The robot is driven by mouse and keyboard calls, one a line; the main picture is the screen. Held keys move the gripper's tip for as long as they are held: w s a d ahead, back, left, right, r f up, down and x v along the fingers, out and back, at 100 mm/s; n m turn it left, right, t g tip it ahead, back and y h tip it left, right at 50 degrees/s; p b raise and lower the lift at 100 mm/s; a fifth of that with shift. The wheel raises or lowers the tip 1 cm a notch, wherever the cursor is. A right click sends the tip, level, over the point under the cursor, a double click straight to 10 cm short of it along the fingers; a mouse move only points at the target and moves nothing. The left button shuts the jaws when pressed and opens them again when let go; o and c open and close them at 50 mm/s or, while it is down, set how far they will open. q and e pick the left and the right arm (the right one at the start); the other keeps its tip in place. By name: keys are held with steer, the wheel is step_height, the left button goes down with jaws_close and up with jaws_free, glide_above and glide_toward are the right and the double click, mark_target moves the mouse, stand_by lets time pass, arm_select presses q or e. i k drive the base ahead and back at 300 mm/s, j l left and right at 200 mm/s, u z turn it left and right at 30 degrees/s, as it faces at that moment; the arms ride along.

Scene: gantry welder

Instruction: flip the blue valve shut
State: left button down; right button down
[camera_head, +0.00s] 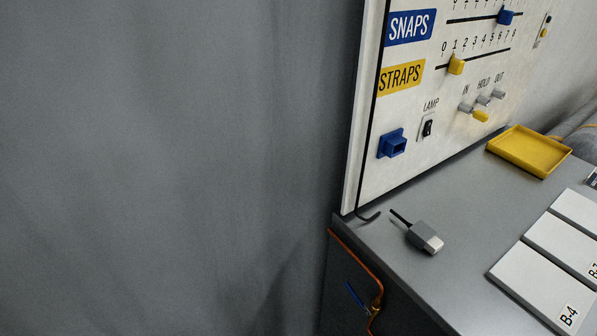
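The blue valve's lever handle (354,294) shows low in the head view, on the side of the grey cabinet below the table top. It slants from upper left to lower right and meets a small brass valve body (377,300). An orange pipe (357,256) runs from the table's corner down along the cabinet side to the valve and bends away below it. The lower part of the pipe is partly cut by the picture's bottom edge. Neither of my grippers is in view.
A white panel (440,148) with sliders, switches and a blue socket (392,144) stands on the table (412,262). A grey plug (425,237), a yellow tray (530,151) and pale plates (543,283) lie on top. A grey curtain (170,160) fills the left.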

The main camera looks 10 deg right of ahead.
mark_target(354, 294)
steer(key=z, duration=1.2)
